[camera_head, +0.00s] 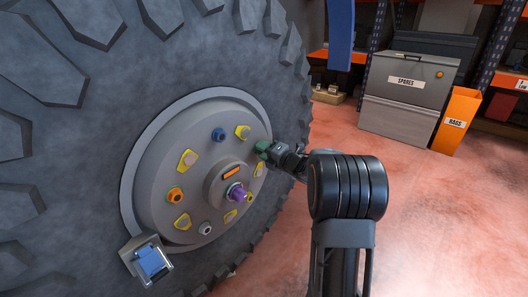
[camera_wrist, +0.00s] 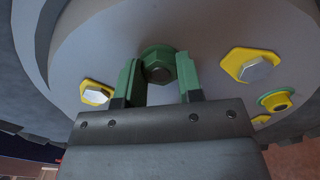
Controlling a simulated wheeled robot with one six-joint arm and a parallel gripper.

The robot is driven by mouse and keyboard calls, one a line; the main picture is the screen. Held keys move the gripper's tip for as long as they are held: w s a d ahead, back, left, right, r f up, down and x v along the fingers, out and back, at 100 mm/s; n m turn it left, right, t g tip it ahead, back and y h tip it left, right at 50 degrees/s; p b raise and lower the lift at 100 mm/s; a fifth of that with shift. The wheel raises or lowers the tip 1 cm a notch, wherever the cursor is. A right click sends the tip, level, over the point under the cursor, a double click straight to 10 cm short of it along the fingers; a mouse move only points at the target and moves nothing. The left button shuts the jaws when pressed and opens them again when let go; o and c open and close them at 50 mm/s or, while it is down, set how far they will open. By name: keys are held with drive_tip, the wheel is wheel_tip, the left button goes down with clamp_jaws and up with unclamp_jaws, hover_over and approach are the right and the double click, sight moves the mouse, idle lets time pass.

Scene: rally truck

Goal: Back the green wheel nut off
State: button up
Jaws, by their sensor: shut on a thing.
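The green wheel nut (camera_wrist: 158,66) sits on the grey wheel hub (camera_wrist: 205,30), between the two green fingers of my gripper (camera_wrist: 160,80) in the wrist view. The fingers are shut on the nut from both sides. Its flange still shows against the hub face; I cannot tell how far it is turned. In the head view my gripper (camera_head: 266,149) reaches the right edge of the hub (camera_head: 150,175) from the right, and it mostly hides the nut there.
The hub also carries a blue nut (camera_head: 218,134), an orange nut (camera_head: 175,194), a grey nut (camera_head: 205,228), a purple piece (camera_head: 237,193) and yellow markers. A small tray (camera_head: 137,250) is at the lower left of the hub. A SPARES cabinet (camera_head: 408,82) and orange RAGS bin (camera_head: 456,122) stand behind; red floor is open at right.

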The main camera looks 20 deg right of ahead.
drive_tip(key=shift+r+n, duration=0.2)
drive_tip(key=shift+n, duration=4.7)
drive_tip(key=o, duration=0.9)
drive_tip(key=shift+w+a+f, duration=0.1)
drive_tip(key=shift+o, duration=0.2)
drive_tip(key=p+v, duration=0.3)
drive_tip(key=v, duration=1.1)
